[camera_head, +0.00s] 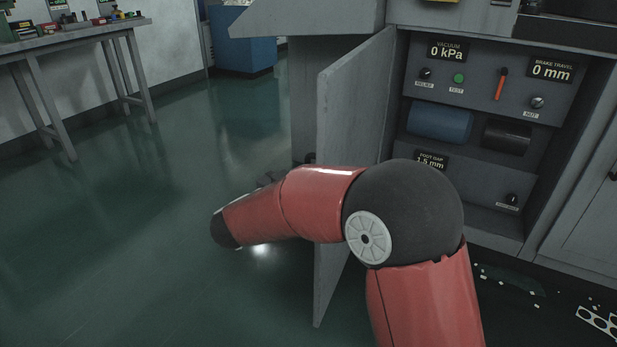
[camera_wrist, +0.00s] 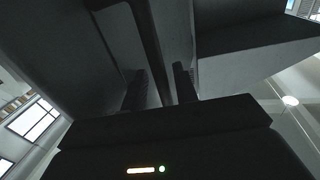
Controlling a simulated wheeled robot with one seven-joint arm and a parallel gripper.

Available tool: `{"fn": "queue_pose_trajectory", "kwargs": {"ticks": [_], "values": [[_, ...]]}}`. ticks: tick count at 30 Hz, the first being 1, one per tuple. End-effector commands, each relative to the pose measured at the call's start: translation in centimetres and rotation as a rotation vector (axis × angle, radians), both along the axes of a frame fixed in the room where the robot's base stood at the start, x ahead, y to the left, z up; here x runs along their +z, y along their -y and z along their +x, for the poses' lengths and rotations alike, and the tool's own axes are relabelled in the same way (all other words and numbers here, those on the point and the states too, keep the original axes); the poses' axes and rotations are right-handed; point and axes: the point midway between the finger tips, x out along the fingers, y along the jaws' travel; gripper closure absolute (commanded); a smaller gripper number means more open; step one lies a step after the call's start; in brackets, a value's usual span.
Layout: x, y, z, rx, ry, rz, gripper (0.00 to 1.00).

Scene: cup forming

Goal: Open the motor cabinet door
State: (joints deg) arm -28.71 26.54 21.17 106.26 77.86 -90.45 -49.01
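The motor cabinet door (camera_head: 352,105) is a grey panel standing wide open in the head view, swung out to the left of the cabinet opening. Inside the cabinet (camera_head: 480,60) I see the gauges, a blue cylinder and a dark cylinder. My red arm crosses in front of the door's lower part. My gripper is mostly hidden behind the arm in the head view. In the wrist view my gripper (camera_wrist: 160,84) shows two dark fingers standing apart. A dark upright strip passes between or just behind them; I cannot tell whether they touch it.
A workbench (camera_head: 75,38) with small items stands at the far left, and a blue cabinet (camera_head: 245,40) stands at the back. The green floor left of the door is clear. White scraps and a perforated strip (camera_head: 597,322) lie at the lower right.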

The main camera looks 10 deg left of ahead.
Motion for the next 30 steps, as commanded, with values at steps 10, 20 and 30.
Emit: {"fn": "queue_pose_trajectory", "kwargs": {"ticks": [10,20,30], "values": [[-0.1,-1.2,-1.6,0.005,-0.002,0.000,0.71],[-0.1,-4.0,-5.8,0.002,-0.001,0.000,0.71],[-0.1,-4.4,-6.4,0.000,-0.001,0.000,0.71]]}}
